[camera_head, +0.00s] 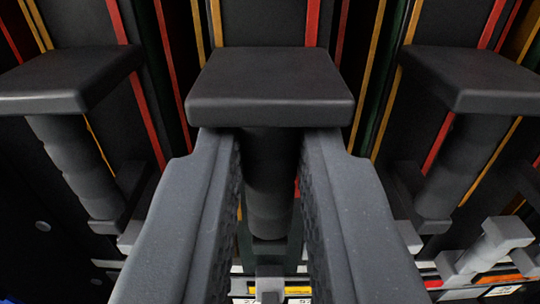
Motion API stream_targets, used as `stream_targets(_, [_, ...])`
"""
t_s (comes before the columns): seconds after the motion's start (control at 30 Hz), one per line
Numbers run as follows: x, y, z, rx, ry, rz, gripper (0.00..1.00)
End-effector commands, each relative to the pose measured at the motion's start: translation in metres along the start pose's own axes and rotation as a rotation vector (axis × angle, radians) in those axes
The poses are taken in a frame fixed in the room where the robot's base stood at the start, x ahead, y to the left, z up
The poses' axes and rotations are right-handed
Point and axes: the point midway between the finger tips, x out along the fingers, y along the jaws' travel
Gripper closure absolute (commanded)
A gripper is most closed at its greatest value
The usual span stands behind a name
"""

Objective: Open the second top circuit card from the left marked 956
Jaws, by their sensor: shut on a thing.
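A dark grey T-shaped handle (270,88) stands at the middle of the view, with a broad flat head and a round stem below it. It belongs to the middle circuit card, marked with red and yellow stripes. My gripper (269,150) has one finger on each side of the stem, just under the head, and is shut on it. A small label (272,292) at the bottom is mostly hidden between my fingers, and I cannot read 956 on it.
Similar handles stand at the left (68,80) and the right (480,78), close to my fingers. A small light-grey lever (490,245) is at the lower right. Striped cards stand behind the handles.

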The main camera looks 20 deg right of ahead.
Motion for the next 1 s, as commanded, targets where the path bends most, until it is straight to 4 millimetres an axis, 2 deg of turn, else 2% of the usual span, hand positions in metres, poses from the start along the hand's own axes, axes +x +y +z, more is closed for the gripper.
stream_targets(0.27, [-0.026, -0.001, 0.001, 0.0, 0.0, -0.001, 1.0])
stream_targets(0.7, [-0.084, 0.0, -0.001, -0.001, 0.004, 0.0, 1.0])
stream_targets(1.0, [-0.09, 0.0, 0.0, -0.001, 0.001, 0.0, 1.0])
